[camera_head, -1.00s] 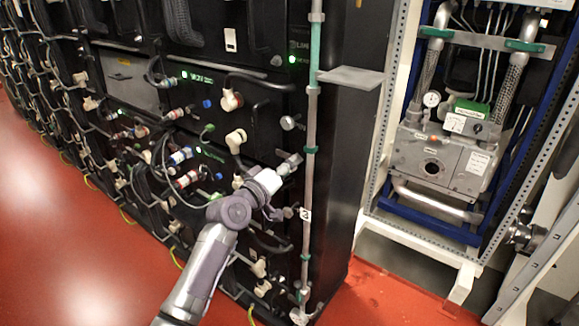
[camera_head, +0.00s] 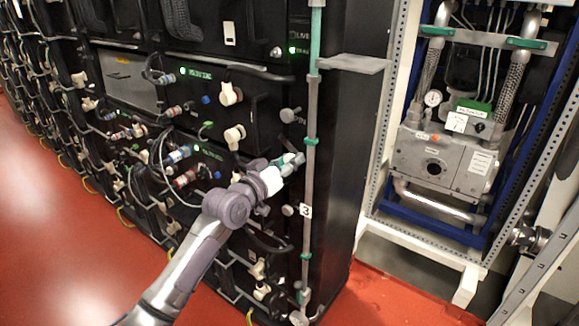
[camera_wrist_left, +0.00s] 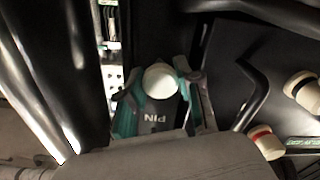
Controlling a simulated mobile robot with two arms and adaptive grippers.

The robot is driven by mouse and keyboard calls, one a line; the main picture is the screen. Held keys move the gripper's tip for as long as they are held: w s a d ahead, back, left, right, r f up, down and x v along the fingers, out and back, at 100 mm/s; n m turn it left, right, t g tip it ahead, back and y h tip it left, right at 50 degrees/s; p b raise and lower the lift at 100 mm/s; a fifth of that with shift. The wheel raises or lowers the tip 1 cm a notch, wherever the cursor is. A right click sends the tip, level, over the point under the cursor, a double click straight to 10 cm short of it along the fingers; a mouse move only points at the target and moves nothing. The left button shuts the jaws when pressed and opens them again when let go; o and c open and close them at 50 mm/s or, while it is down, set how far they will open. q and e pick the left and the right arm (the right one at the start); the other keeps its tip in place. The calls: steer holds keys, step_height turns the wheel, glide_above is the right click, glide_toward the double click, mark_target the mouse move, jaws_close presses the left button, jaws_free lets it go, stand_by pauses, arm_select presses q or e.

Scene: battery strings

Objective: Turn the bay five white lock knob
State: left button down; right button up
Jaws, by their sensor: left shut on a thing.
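The lock knob (camera_wrist_left: 160,80) shows in the left wrist view as a round white end between my green-sided fingers. My left gripper (camera_head: 291,163) is shut on it at the right edge of the black battery cabinet front. In the head view the fingers cover the knob, so its turn angle cannot be told. Similar pale grey knobs stand on the same edge above (camera_head: 289,115) and below (camera_head: 288,210) the gripper. My right gripper is in neither view.
A grey shelf plate (camera_head: 352,64) juts out above. White plugs (camera_head: 234,134) and cables crowd the front to the left. Red floor (camera_head: 70,240) is clear at lower left.

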arm_select(q)
steer(key=m, duration=0.3)
steer(key=shift+f+b, duration=0.1)
steer(key=shift+b, duration=0.2)
steer(key=m, duration=0.2)
steer(key=shift+m, duration=0.3)
steer(key=m+p, duration=0.1)
steer(key=m, duration=0.4)
steer(key=shift+m, duration=0.4)
steer(key=c, duration=0.8)
jaws_free()
steer(key=shift+o, duration=0.2)
steer(key=shift+s+a, duration=0.1)
steer(key=shift+a, duration=0.05)
steer(key=v, duration=1.1)
steer(key=shift+s+a, duration=0.2)
steer(key=shift+s, duration=0.1)
